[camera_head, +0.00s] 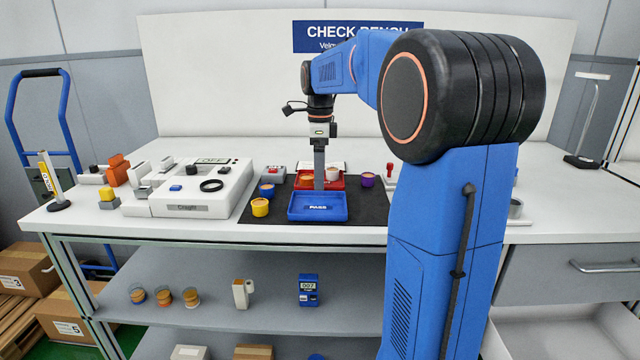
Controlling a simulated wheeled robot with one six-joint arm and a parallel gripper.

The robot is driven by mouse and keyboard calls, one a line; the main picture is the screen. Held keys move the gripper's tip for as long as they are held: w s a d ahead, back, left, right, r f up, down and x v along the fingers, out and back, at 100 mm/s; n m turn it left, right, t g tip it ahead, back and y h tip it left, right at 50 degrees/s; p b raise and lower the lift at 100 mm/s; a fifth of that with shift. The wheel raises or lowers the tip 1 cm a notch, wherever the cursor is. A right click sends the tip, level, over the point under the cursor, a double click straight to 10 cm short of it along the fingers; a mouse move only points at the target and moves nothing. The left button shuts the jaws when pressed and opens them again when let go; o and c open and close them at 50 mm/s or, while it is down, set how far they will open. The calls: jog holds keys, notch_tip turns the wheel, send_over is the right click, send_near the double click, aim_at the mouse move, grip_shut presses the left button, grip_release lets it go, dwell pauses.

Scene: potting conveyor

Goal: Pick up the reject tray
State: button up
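A red tray (341,186), which I take to be the reject tray though no label on it shows, sits on the dark mat behind the blue tray marked PASS (318,208). Small pots show in the red tray, one pale (333,174) and one orange-red (307,177). My gripper (319,184) points straight down, its grey fingers in front of the red tray's middle and close to its near wall. The fingers hide part of that tray and overlap each other in this view. I cannot tell whether they touch the tray or hold it.
Yellow (260,207) and blue (267,191) pots stand left of the trays, and a purple pot (367,179) stands to the right. A white machine (190,205) fills the bench left of the mat (370,212). My arm hides much of the bench's right side.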

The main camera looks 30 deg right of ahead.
jog(key=shift+f, duration=0.1)
jog(key=c, duration=0.9)
